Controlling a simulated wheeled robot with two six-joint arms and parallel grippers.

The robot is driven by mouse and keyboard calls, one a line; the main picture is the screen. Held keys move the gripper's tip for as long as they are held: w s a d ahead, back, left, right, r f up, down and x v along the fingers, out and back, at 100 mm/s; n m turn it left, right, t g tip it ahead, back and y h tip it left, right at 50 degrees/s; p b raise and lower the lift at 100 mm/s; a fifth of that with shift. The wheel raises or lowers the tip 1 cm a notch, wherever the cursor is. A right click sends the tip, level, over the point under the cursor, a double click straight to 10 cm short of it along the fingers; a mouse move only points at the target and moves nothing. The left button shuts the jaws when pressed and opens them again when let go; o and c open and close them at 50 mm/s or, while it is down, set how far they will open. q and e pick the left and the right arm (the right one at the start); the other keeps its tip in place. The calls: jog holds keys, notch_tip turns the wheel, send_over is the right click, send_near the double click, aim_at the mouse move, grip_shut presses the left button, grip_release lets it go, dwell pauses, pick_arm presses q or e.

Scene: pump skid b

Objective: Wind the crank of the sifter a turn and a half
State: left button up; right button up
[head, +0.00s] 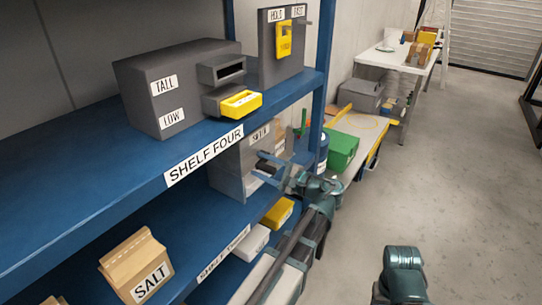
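The sifter (232,163) is a grey box on the shelf below the one marked SHELF FOUR. Its white label is partly cut off by the shelf edge above. My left gripper (266,168) is at the front of the sifter, with its fingers apart. A small dark part shows between the fingers; I cannot tell whether it is the crank's handle or whether the fingers touch it. The rest of the crank is hidden by the gripper. For my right arm, only a teal link shows at the bottom right; its gripper is out of view.
A blue shelf rack (100,190) fills the left. Its upper shelf holds a grey box (165,90) with a yellow drawer (241,104). A SALT bag (137,265) and yellow bin (278,213) sit lower. A green box (342,152) stands on a bench behind. The right floor is clear.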

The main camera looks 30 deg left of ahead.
dwell(0.4)
pick_arm(q)
jog(key=shift+s+d, duration=0.2)
jog(key=shift+d, duration=2.05)
jog(key=shift+s+d, duration=0.15)
jog(key=shift+d, duration=2.1)
jog(key=shift+s+d+f+p, duration=0.1)
jog(key=shift+s+f+p, duration=0.1)
jog(key=shift+p, duration=0.1)
jog(key=s+d+f+n+h+p, duration=0.1)
jog(key=s+d+f+h+p, duration=0.2)
jog(key=d, duration=0.4)
jog(key=s+d+f+n+g+h+p, duration=0.1)
jog(key=s+d+f+h+p, duration=0.2)
jog(key=d+h, duration=0.5)
jog(key=s+d+f+n+h+p, duration=0.1)
jog(key=s+d+f+h+p, duration=0.3)
jog(key=s+d, duration=0.3)
jog(key=shift+d+g+h+p, duration=0.3)
jog(key=shift+d+g+h, duration=0.15)
jog(key=shift+h, duration=0.45)
jog(key=shift+f, duration=0.1)
